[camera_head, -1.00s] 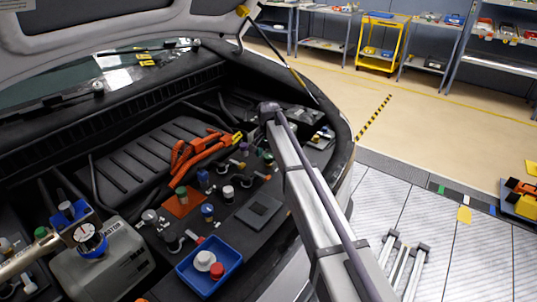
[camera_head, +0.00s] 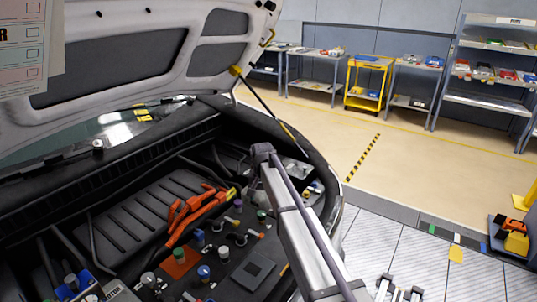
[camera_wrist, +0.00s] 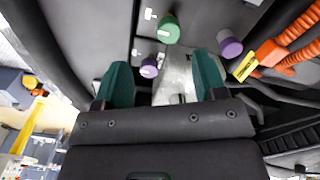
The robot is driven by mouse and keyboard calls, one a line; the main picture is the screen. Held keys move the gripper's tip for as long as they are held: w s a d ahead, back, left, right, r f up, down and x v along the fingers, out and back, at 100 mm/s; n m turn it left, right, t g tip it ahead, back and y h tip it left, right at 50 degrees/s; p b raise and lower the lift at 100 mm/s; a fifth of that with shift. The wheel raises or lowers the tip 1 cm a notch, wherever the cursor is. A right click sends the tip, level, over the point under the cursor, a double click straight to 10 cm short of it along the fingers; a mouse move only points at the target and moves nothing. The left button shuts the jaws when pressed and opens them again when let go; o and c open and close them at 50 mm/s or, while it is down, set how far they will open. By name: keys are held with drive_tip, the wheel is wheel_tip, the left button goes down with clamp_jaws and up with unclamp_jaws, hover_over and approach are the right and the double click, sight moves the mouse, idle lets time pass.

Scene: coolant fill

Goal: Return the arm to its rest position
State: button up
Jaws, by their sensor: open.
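My gripper (camera_wrist: 164,78) shows in the wrist view with its two dark green fingers spread wide and nothing between them. It is over the engine bay, with a metal part, a green cap (camera_wrist: 169,28) and two purple caps (camera_wrist: 231,46) beyond the fingers. Whether it touches anything below is unclear. In the head view my arm (camera_head: 292,228) reaches from the bottom edge into the right side of the engine bay. The gripper's fingers are hidden there behind the arm's far end.
The raised hood (camera_head: 150,60) hangs over the bay, with a prop rod (camera_head: 262,100) at its right. Orange cables (camera_head: 190,217) lie left of my arm. Several capped fittings crowd the bay. The floor (camera_head: 410,165) to the right is clear before the yellow cart (camera_head: 365,86) and shelves.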

drive_tip(key=s+d, duration=0.7)
drive_tip(key=s, duration=0.4)
drive_tip(key=s+d+n, duration=0.1)
drive_tip(key=s+d, duration=0.7)
drive_tip(key=s, duration=0.3)
drive_tip(key=s+d, duration=0.7)
drive_tip(key=s, duration=0.4)
drive_tip(key=shift+s+d, duration=0.35)
drive_tip(key=shift+d, duration=0.05)
drive_tip(key=shift+r, duration=0.1)
